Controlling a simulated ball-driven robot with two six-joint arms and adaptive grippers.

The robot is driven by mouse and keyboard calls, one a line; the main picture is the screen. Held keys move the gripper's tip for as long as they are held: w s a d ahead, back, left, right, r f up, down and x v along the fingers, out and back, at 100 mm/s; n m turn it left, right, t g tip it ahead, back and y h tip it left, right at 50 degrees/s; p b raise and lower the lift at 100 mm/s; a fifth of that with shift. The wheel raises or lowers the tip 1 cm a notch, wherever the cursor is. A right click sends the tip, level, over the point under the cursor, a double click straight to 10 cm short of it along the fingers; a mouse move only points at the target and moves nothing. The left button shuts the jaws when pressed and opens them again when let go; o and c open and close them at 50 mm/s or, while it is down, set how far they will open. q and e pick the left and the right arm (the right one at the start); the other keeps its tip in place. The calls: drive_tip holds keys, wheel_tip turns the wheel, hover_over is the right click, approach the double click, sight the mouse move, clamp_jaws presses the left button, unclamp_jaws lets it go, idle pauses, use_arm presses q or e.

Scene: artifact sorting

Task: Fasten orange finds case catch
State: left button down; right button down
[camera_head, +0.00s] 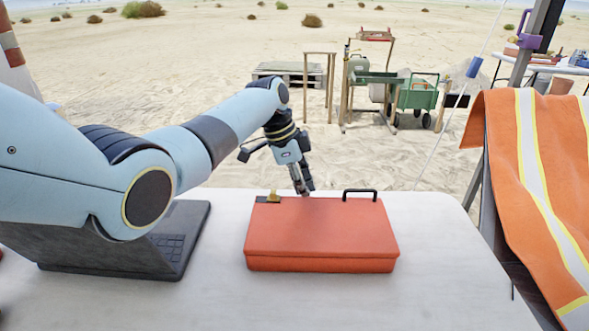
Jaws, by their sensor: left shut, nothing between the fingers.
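The orange finds case (320,237) lies flat on the white table with its lid down. A black handle (360,192) stands at its far right edge. A catch (270,197), with a dark plate and a yellowish upright piece, sits at the far left edge. My left gripper (304,190) is shut and empty, pointing down at the case's far edge, between the catch and the handle and just right of the catch. I cannot tell whether its fingertips touch the case. My right gripper is not in view.
The white table (440,290) is clear to the right and in front of the case. A dark laptop (185,235) lies to the left, partly behind my left arm. An orange vest (540,170) hangs at the right. Carts and a pallet stand on the sand beyond.

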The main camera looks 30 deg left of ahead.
sight(273, 195)
use_arm(q)
drive_tip(key=a, duration=0.1)
drive_tip(key=s+a, duration=0.1)
drive_tip(key=a+p, duration=0.1)
drive_tip(key=shift+s+a, duration=0.25)
drive_tip(key=shift+s, duration=0.15)
drive_tip(key=shift+f, duration=0.1)
